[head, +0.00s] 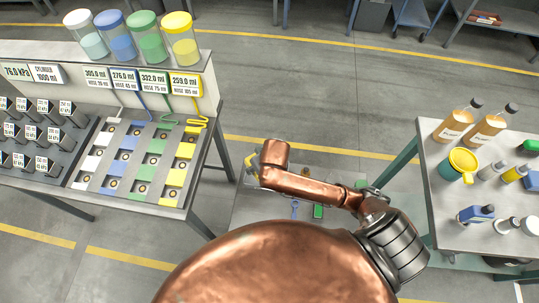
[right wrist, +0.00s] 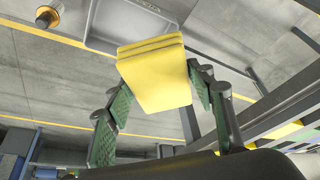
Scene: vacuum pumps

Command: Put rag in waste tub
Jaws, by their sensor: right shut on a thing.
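The rag (right wrist: 158,78) is a folded yellow cloth in the right wrist view. My right gripper (right wrist: 160,95) is shut on it, with green-padded fingers on either side, and holds it up over the grey floor. In the head view my copper arm hides most of this gripper; only a small yellow and grey patch (head: 250,165) shows beside the arm's end. My left gripper is not in view.
A grey tray (right wrist: 118,38) lies beyond the rag in the right wrist view, near a yellow cylinder (right wrist: 47,17). A pump bench (head: 190,205) with colored jars stands left. Open floor lies behind.

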